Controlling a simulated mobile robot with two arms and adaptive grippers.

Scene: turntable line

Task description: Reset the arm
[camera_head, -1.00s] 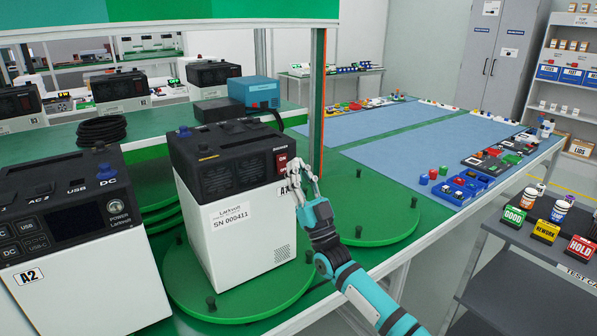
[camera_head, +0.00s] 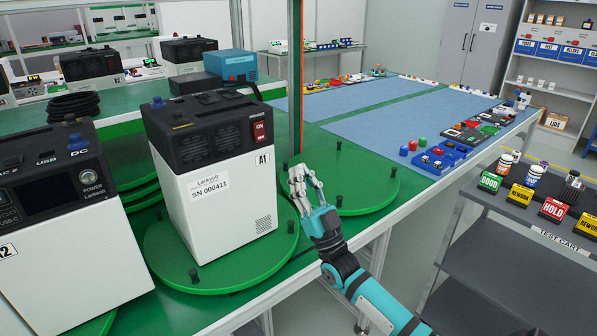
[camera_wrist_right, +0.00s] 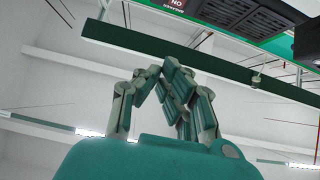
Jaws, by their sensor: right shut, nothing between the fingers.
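My right gripper (camera_head: 305,180) is shut and empty in the head view, fingers pointing up. It is to the right of the white and black power station A1 (camera_head: 222,205), apart from it as far as I can tell. The unit stands upright on a green turntable (camera_head: 215,280), with its red switch (camera_head: 259,132) uncovered. In the right wrist view the gripper's fingertips (camera_wrist_right: 160,75) meet with nothing between them. The right arm comes in from the lower right. My left gripper is not in view.
Power station A2 (camera_head: 70,230) stands at the left. A second green turntable (camera_head: 365,190) is bare behind my gripper. A grey test cart (camera_head: 500,255) with GOOD, REWORK and HOLD blocks is at the right. Blue mats (camera_head: 385,130) with trays lie on the bench beyond.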

